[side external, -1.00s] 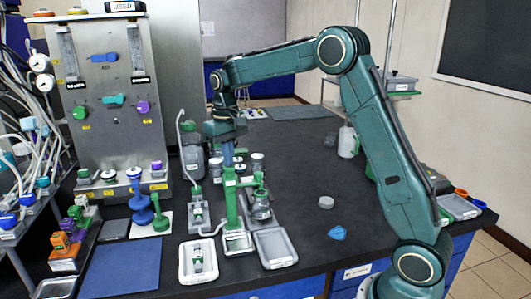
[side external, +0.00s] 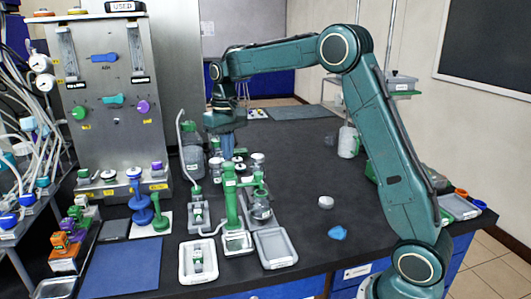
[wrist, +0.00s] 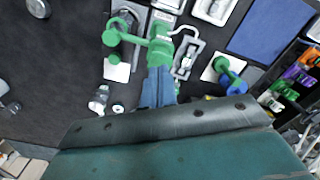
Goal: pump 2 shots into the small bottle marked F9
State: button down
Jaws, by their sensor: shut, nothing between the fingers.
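A green pump (side external: 231,208) stands upright on the bench with a white curved spout at its foot. It also shows in the wrist view (wrist: 160,50). A small clear bottle (side external: 197,215) stands in a grey holder left of the pump; it shows in the wrist view (wrist: 186,62). Another small bottle (side external: 197,260) is in a white tray (side external: 186,275) in front. Labels are too small to read, so I cannot tell which is F9. My gripper (side external: 227,155) is shut and empty, with blue fingers pointing down just above the pump top. The fingers also show in the wrist view (wrist: 158,88).
A grey tray (side external: 275,262) lies right of the pump, near the front edge. A green clamp holds a flask (side external: 261,210) close beside the pump. Small bottles with dark and white caps (side external: 257,160) stand behind.

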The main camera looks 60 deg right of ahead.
aim_at(229, 163)
jog(key=shift+f, duration=0.4)
jog(key=shift+f, duration=0.35)
jog(key=shift+f, duration=1.1)
jog(key=shift+r, duration=1.85)
jog(key=shift+r, duration=0.15)
